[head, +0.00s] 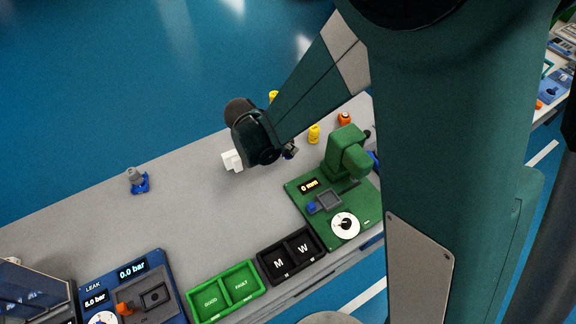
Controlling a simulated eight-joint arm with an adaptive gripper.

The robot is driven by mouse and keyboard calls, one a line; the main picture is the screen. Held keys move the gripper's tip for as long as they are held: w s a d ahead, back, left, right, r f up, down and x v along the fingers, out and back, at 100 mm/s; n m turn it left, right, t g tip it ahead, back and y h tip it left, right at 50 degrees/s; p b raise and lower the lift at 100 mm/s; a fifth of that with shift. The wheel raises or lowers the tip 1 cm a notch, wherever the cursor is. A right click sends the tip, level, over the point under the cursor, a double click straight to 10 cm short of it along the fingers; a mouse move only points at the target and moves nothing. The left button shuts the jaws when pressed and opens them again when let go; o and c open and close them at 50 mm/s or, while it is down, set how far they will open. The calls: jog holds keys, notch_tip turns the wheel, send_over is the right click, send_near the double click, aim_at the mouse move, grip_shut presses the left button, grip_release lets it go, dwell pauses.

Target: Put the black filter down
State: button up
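My wrist hangs over the back middle of the grey bench (90,220). Only a small dark and grey part of my gripper (290,151) shows, at the right of the wrist. Its fingertips are hidden or too small to make out, so I cannot tell whether it is open or shut on something. I cannot make out a black filter for certain; it may be hidden behind my wrist. A black two-part tray (291,256) marked M and W stands at the bench's front edge, and both compartments look empty.
A green tray (225,291) marked GOOD and FAULT looks empty. A green gauge station (338,194) reads 0 mm. A blue leak tester (128,292) stands front left. A grey part on a blue base (137,181), a white block (232,160) and yellow (314,134) and orange (344,119) pieces stand farther back.

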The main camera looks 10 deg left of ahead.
aim_at(288, 154)
jog(key=shift+f, duration=2.75)
jog(key=shift+f+b, duration=0.3)
jog(key=shift+f, duration=1.75)
jog(key=shift+f, duration=0.15)
jog(key=o, duration=0.9)
jog(key=shift+r, duration=0.3)
jog(key=v, duration=1.1)
jog(key=shift+s+a+r+p, duration=0.15)
jog(key=shift+s+r+p, duration=0.1)
jog(key=shift+p, duration=0.1)
